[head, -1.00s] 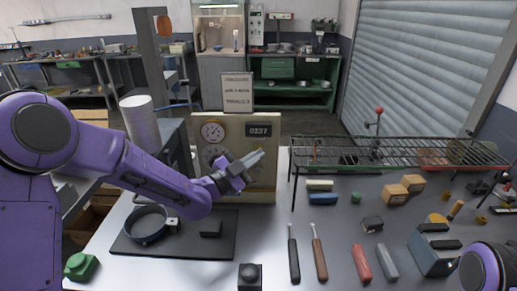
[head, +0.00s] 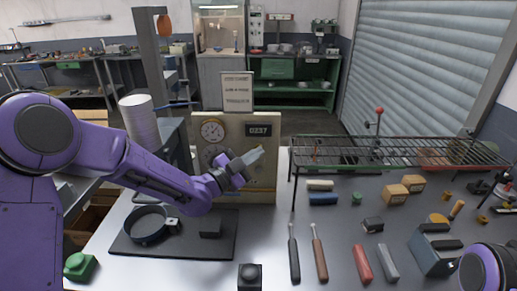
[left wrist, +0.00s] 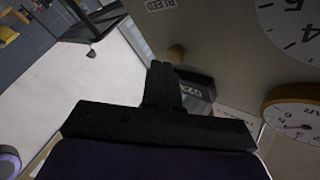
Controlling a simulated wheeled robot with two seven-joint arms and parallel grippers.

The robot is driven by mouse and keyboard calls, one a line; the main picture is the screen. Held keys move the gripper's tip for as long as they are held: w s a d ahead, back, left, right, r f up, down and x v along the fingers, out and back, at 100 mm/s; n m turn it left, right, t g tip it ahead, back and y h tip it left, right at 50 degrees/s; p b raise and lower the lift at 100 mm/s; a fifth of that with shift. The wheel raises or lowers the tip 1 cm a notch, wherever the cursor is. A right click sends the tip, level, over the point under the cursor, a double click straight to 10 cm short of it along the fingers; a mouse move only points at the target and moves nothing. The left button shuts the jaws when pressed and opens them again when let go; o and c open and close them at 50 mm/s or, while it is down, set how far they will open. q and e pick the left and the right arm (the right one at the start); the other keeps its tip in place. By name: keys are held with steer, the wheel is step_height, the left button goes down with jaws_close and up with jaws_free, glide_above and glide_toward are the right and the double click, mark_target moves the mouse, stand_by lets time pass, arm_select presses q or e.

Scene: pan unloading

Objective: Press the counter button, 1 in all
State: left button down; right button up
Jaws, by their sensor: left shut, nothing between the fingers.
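The beige panel (head: 265,185) stands upright at the back of the table, with a round gauge (head: 212,130) and a dark counter display (head: 259,130) that seems to read 0237. My left gripper (head: 256,157) is shut and empty in front of the panel, below the display. In the left wrist view its closed fingers (left wrist: 162,80) partly cover the display (left wrist: 198,92). A small brownish knob (left wrist: 176,53) shows just beyond the fingertips; I cannot tell whether they touch it or whether it is the counter button. My right gripper is out of view.
A black pan (head: 148,225) sits on a dark mat (head: 190,250) at left. A green button box (head: 80,266) and a black knobbed box (head: 250,276) are at the front. A wire rack (head: 400,152), screwdrivers and several blocks fill the right side.

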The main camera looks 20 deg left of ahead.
arm_select(q)
steer(key=shift+w+a, duration=0.15)
steer(key=shift+w, duration=0.3)
stand_by(0.4)
steer(key=shift+s, duration=0.1)
steer(key=shift+s+d+b, duration=0.25)
steer(key=shift+s+b, duration=0.15)
steer(key=shift+s, duration=0.35)
steer(key=shift+s+d+b, duration=0.2)
steer(key=shift+s+d, duration=0.05)
steer(key=shift+s, duration=0.55)
steer(key=shift+s+d+b, duration=0.15)
steer(key=shift+s+d, duration=0.05)
steer(key=shift+s, duration=0.6)
steer(key=shift+s+d+b, duration=0.2)
steer(key=shift+s+d, duration=0.05)
steer(key=shift+s, duration=0.55)
